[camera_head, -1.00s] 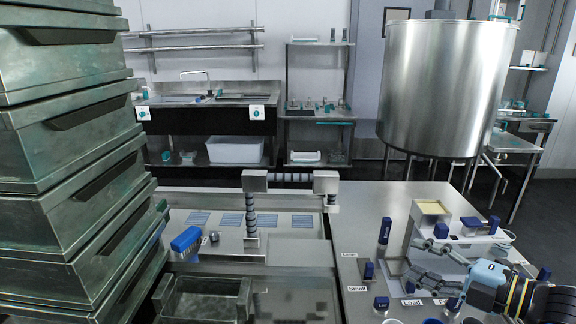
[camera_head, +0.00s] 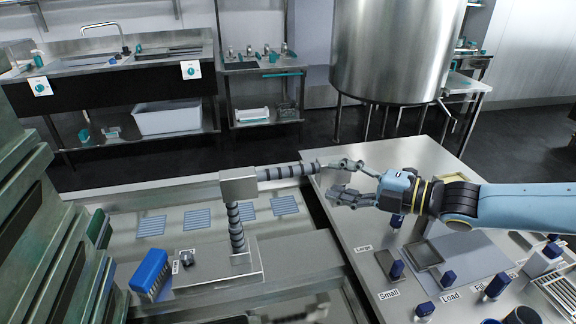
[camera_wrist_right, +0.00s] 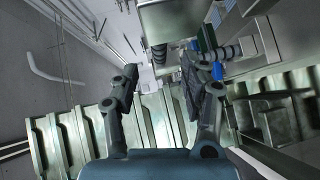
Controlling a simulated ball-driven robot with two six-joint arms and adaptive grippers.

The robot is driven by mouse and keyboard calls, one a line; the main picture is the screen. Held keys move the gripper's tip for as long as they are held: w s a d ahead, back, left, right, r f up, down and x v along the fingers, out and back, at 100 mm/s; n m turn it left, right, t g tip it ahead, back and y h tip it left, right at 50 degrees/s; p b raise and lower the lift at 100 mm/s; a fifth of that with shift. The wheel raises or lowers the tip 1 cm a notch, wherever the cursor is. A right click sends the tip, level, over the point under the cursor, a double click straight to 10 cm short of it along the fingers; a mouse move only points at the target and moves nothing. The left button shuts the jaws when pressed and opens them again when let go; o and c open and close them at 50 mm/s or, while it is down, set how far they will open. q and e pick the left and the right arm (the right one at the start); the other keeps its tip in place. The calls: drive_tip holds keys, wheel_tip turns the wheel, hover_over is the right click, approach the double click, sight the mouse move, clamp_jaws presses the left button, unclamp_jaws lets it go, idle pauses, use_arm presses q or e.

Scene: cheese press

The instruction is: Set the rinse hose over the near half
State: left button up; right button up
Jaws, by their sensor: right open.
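The rinse hose (camera_head: 290,171) is a ribbed grey pipe on an upright ribbed post (camera_head: 236,228), with a square metal block (camera_head: 238,186) at the elbow. Its arm points right across the far part of the basin, toward the bench. My right gripper (camera_head: 340,178) is open at the hose's free end; its fingers overlap that end in the head view, and I cannot tell whether they touch it. In the right wrist view, both fingers of the gripper (camera_wrist_right: 160,78) are spread apart. The basin (camera_head: 120,238) has striped blue pads on its floor. My left gripper is not in view.
A blue brush (camera_head: 150,272) and a small knob (camera_head: 187,257) are left of the post. Stacked metal boxes (camera_head: 40,250) crowd the left. The right bench (camera_head: 430,165) holds blue handles and labels. A large steel vat (camera_head: 395,50) stands behind.

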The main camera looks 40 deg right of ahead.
sight(306, 174)
drive_tip(key=b+x, duration=0.6)
drive_tip(key=x, duration=0.2)
drive_tip(key=shift+w+a+f, duration=0.1)
drive_tip(key=shift+w, duration=0.1)
drive_tip(key=shift+w+a, duration=0.1)
drive_tip(key=shift+w, duration=0.4)
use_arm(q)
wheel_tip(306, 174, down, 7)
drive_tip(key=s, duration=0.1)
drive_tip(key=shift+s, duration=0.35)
use_arm(e)
clamp_jaws()
